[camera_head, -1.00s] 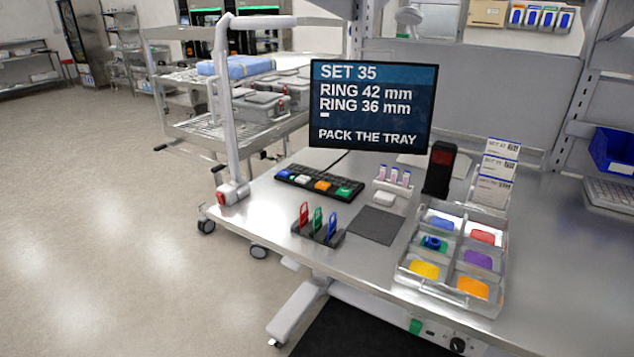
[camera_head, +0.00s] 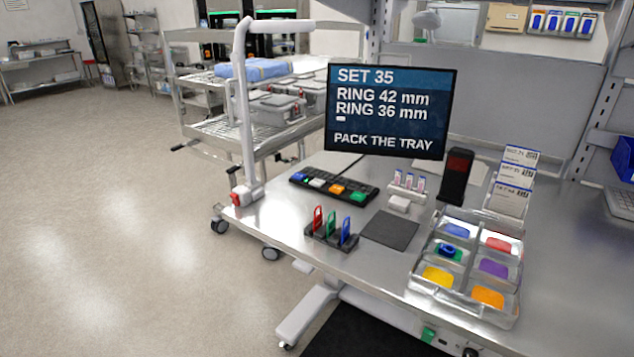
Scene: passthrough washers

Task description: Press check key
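A dark key strip (camera_head: 328,190) lies on the steel bench below the screen. It carries a blue key (camera_head: 299,176), a white key (camera_head: 317,182), an orange key (camera_head: 337,189) and a green key (camera_head: 358,196); their markings are too small to tell which is the check key. The screen (camera_head: 391,110) reads "SET 35, RING 42 mm, RING 36 mm, PACK THE TRAY". A clear tray (camera_head: 465,268) has several coloured compartments; a blue ring-like piece (camera_head: 447,251) lies on the green one. Neither of my grippers is in view.
A rack of red, green and blue tags (camera_head: 331,230) and a dark mat (camera_head: 390,230) lie in front of the key strip. A dark upright box with a red panel (camera_head: 457,174) and a card holder (camera_head: 511,182) stand right. A white post (camera_head: 243,110) rises at the bench's left.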

